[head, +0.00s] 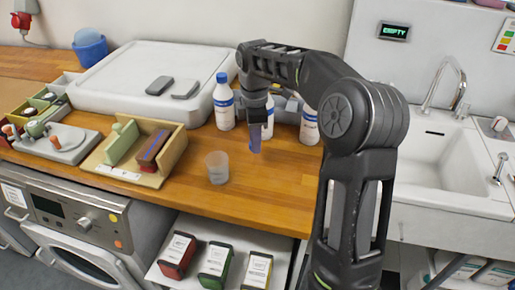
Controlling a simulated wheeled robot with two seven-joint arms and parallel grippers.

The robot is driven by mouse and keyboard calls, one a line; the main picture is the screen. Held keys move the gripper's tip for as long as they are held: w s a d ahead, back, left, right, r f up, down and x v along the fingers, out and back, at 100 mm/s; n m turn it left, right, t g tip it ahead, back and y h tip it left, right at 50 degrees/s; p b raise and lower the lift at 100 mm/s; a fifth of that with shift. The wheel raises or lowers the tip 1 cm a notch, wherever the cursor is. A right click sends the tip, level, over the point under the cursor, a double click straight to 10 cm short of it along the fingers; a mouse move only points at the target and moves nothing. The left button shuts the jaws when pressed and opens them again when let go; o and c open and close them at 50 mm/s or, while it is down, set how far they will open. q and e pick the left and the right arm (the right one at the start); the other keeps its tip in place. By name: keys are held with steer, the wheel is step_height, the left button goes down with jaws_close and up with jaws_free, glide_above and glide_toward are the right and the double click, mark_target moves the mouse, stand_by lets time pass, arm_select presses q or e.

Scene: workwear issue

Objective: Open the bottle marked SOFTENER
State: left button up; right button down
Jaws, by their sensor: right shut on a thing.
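Three white bottles with blue bands stand at the back of the wooden counter: a left one (224,104) with a blue cap, a middle one (269,117) partly hidden behind my right gripper, and a right one (309,125) whose top is hidden by my arm. Their labels are too small to read, so I cannot tell which is marked SOFTENER. My right gripper (255,124) points down in front of the middle bottle. It is shut on a small bluish-violet piece (255,141), held above the counter. My left gripper is out of view.
A clear cup (217,168) stands on the counter (275,195) at the front. A wooden box (171,161) with coloured items and a grey tray (60,150) are left. A large white lid-like slab (120,88) lies behind. A sink (440,160) is right.

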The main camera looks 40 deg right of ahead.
mark_target(255, 161)
steer(key=shift+f, duration=0.6)
steer(key=shift+f, duration=0.1)
step_height(255, 161, down, 3)
steer(key=shift+r, duration=0.1)
steer(key=shift+f, duration=0.4)
steer(key=shift+f, duration=0.15)
steer(key=c, duration=1.1)
jaws_free()
